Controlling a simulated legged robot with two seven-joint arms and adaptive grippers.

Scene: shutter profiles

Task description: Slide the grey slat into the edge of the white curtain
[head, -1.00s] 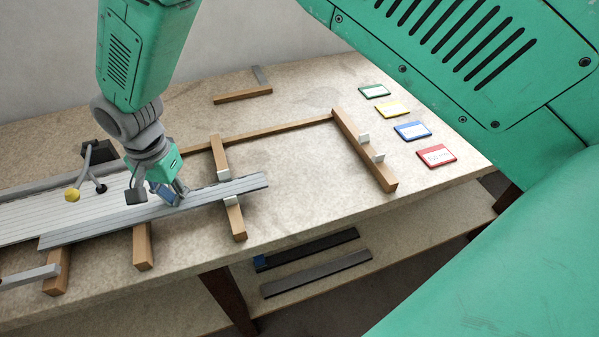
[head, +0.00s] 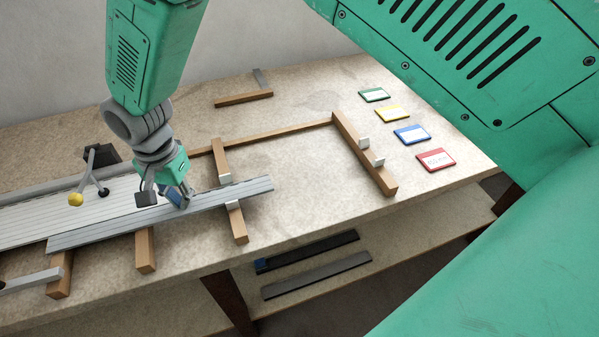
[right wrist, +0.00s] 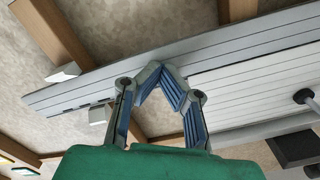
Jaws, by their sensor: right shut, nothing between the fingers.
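The grey slat (head: 120,226) lies along the near edge of the white curtain (head: 80,210). Its right end sticks out past the curtain, over a wooden crossbar; it also shows in the right wrist view (right wrist: 85,88). The slat and the curtain (right wrist: 255,88) run side by side there; I cannot tell how far their edges are engaged. My right gripper (head: 183,203) is shut and empty, its fingertips (right wrist: 160,72) together at the slat, near the curtain's right end. I cannot tell whether they touch it. My left gripper is not in view.
Wooden bars with white stops frame the table; the right bar (head: 365,155) stands beyond clear tabletop. A dark block with a yellow-knobbed lever (head: 76,199) sits at the left. Several coloured cards (head: 412,134) lie at the right. Dark strips (head: 315,275) lie on the lower shelf.

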